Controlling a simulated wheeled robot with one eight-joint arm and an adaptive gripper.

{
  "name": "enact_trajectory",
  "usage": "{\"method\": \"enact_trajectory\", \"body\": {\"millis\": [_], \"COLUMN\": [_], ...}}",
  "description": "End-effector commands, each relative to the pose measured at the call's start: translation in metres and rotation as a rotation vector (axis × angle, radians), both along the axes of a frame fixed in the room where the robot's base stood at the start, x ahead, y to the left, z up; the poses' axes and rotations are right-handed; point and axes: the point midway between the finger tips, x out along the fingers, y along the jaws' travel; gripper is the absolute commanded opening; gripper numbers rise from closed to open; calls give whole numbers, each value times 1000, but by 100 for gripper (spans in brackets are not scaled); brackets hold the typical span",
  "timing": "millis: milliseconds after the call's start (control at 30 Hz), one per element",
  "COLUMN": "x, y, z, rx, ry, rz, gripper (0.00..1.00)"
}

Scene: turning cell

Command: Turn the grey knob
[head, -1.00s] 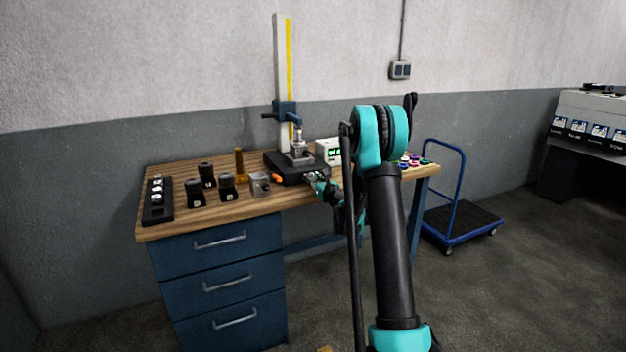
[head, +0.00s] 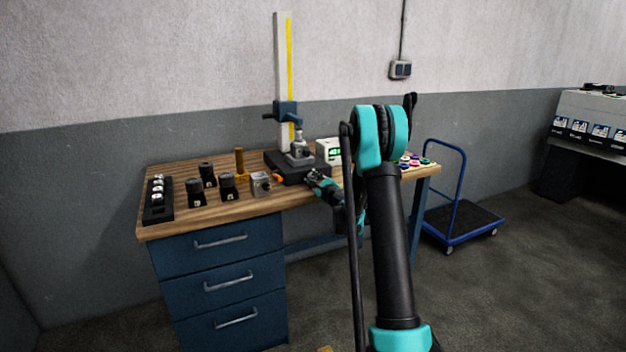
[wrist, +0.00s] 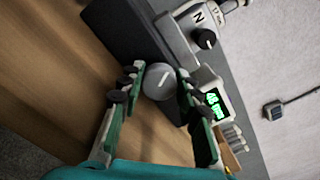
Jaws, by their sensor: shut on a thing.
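The grey knob (wrist: 157,77) is a round dial with a pale pointer line, in the middle of the wrist view. It sits at the front of the dark base (wrist: 115,28) of the column stand. My gripper (wrist: 157,88) has a green, dark-padded finger on each side of the knob and is shut on it. In the head view my gripper (head: 316,178) is at the front right of the base (head: 285,167), and the knob is hidden there.
A display box (head: 328,150) with green digits stands right behind the base; a black knob (wrist: 206,39) is on the grey fixture. Black cylinders (head: 228,186), a small metal block (head: 260,184) and a rack (head: 158,205) are at left.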

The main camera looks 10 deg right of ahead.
Motion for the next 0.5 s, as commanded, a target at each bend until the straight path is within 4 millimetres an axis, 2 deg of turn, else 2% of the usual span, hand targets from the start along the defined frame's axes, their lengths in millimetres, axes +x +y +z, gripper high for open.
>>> {"method": "enact_trajectory", "body": {"millis": [500], "x": [-1], "y": [1], "z": [-1], "rx": [-125], "ry": [-40], "rz": [1], "gripper": [4]}}
